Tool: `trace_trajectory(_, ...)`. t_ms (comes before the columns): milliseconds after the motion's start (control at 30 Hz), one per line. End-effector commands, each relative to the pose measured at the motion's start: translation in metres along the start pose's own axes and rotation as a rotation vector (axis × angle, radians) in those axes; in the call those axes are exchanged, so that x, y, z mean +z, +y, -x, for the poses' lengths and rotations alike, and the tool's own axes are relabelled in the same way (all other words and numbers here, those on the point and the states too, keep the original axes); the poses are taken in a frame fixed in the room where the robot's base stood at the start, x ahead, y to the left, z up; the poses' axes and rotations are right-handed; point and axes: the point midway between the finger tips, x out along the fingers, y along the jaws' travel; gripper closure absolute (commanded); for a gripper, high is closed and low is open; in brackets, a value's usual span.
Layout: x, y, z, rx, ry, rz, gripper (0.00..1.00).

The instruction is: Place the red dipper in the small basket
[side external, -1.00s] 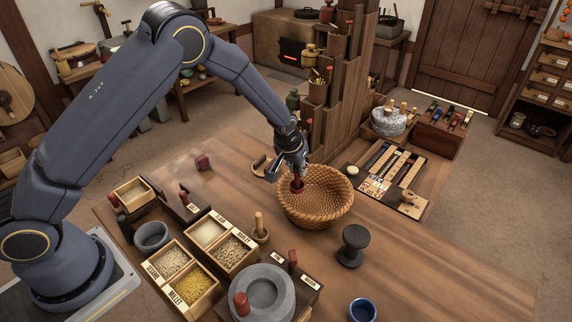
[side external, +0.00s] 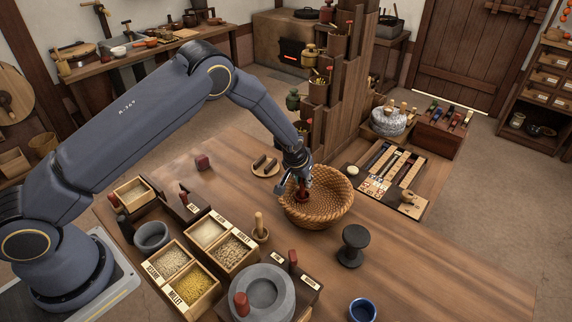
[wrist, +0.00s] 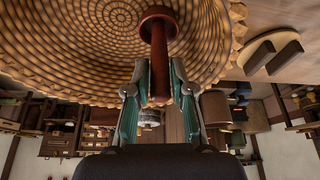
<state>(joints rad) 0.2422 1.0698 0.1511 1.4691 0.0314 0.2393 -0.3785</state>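The small basket (side external: 335,208) is a round woven tan bowl on the table, and its coiled inside fills the top of the wrist view (wrist: 85,40). The red dipper (wrist: 158,50) is dark red with a straight handle and a wider round end. It is upright inside the basket's opening, its round end toward the basket floor; I cannot tell whether it touches the floor. My gripper (wrist: 159,78) is over the basket with its fingers closed on either side of the dipper's handle. In the side view the dipper (side external: 302,194) shows partly below my gripper (side external: 299,186).
A stepped wooden rack (side external: 340,100) stands close behind the basket. A dark spool-shaped stand (side external: 352,246) and a blue cup (side external: 362,310) are in front. Grain boxes (side external: 190,292) and a stone quern (side external: 240,300) lie front left. The table's right front is clear.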

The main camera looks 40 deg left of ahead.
Motion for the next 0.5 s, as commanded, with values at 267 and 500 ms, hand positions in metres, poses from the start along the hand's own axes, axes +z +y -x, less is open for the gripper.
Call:
trace_trajectory(267, -0.0001, 0.0, 0.0004, 0.0, 0.0, 0.0, 0.56)
trace_trajectory(500, -0.0021, 0.0002, 0.0044, 0.001, 0.002, 0.0, 0.56)
